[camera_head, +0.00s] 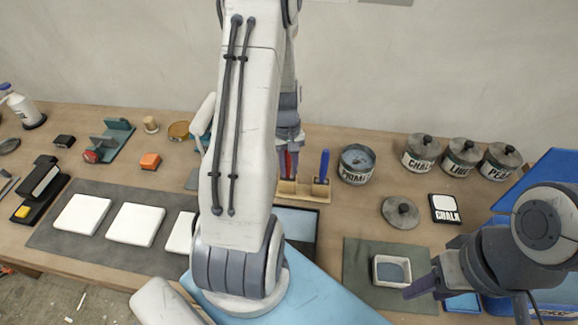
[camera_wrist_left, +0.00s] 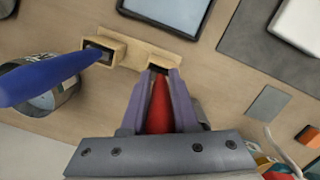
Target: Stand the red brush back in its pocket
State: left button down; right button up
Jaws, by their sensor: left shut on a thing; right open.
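The red brush (camera_wrist_left: 159,105) is between the purple fingers of my left gripper (camera_wrist_left: 158,85), which is shut on it. A little red also shows in the head view (camera_head: 289,167), below my left gripper (camera_head: 288,150). The wooden brush rack (camera_wrist_left: 133,52) has two pockets. The blue brush (camera_wrist_left: 45,80) stands in one; it also shows in the head view (camera_head: 323,166). The red brush points at the other pocket (camera_wrist_left: 158,67); whether its end is inside is hidden by the fingers. My right gripper (camera_head: 420,288) is at the lower right, open, beside a small white dish.
The primer tin (camera_head: 356,164) stands close beside the rack. Lidded jars (camera_head: 462,157) stand at the back right. A white dish (camera_head: 391,271) lies on a dark mat. White slabs (camera_head: 134,224) lie at left. My left arm hides the table's middle.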

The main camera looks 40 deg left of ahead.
pick_arm(q)
jog(key=shift+f, duration=0.1)
jog(key=c, duration=0.6)
grip_release()
jog(key=shift+o, duration=0.4)
jog(key=o, duration=0.4)
notch_tip(320, 180, up, 8)
jog(key=p, duration=0.7)
